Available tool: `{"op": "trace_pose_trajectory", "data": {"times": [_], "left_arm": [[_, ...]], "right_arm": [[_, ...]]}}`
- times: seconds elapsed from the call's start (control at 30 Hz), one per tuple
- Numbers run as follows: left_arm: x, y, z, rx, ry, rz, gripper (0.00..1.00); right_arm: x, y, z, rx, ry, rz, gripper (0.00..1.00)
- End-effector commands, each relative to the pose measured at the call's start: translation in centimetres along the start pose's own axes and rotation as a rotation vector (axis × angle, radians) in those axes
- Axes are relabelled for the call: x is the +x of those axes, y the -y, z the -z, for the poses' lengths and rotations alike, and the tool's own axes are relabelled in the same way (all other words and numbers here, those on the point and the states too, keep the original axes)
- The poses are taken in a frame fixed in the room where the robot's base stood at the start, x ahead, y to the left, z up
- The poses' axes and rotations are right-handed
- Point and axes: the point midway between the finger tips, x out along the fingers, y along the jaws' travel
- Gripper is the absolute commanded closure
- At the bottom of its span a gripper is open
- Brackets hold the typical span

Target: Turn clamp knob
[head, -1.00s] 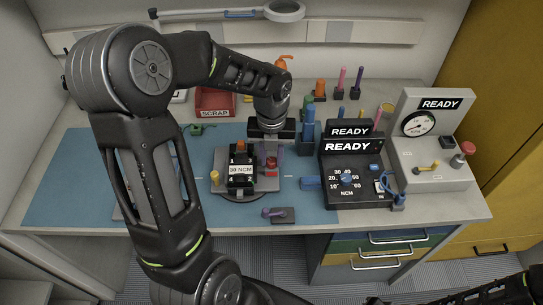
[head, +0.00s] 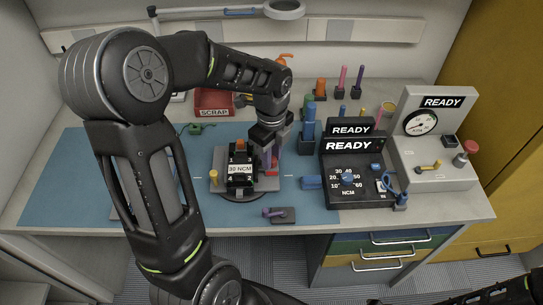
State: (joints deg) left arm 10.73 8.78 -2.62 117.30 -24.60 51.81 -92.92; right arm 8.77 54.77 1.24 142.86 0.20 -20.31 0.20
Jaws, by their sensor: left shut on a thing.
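A black radio with a "30 NCM" label (head: 240,169) sits in a grey clamp fixture (head: 231,195) on the blue mat. My left gripper (head: 268,160) reaches down at the fixture's right side, beside the radio. It is shut on the clamp knob there, which its fingers mostly hide; a reddish part showed at that spot before. A yellow post (head: 214,176) stands at the fixture's left side. Only a dark part of my right arm shows at the bottom right edge; its gripper is out of view.
A black "READY" torque box (head: 362,192) and a grey gauge station (head: 450,173) stand to the right. A small grey block with a purple lever (head: 284,215) lies in front. A red scrap bin (head: 214,102) is behind. The blue mat (head: 75,190) is clear at left.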

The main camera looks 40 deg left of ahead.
Motion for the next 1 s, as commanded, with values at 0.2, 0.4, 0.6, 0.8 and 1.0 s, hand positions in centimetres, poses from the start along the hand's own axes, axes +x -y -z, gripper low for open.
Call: {"op": "trace_pose_trajectory", "data": {"times": [0.2,0.4,0.6,0.8,1.0], "left_arm": [[0.0,0.1,0.0,-0.204,0.000,0.003,1.00],[0.0,0.1,0.0,-0.394,0.000,0.002,1.00],[0.1,0.1,0.0,-0.578,0.000,0.002,1.00],[0.0,0.0,0.0,-0.731,0.000,0.001,1.00],[0.0,0.0,0.0,-0.828,0.000,0.001,1.00]], "right_arm": [[0.5,-0.2,0.1,-0.001,-0.001,0.002,1.00],[0.9,-0.3,0.1,-0.002,-0.003,0.003,1.00],[1.3,-0.4,0.2,-0.003,-0.004,0.004,1.00],[1.6,-0.5,0.2,-0.004,-0.005,0.005,1.00],[1.7,-0.5,0.2,-0.004,-0.005,0.006,1.00]]}}
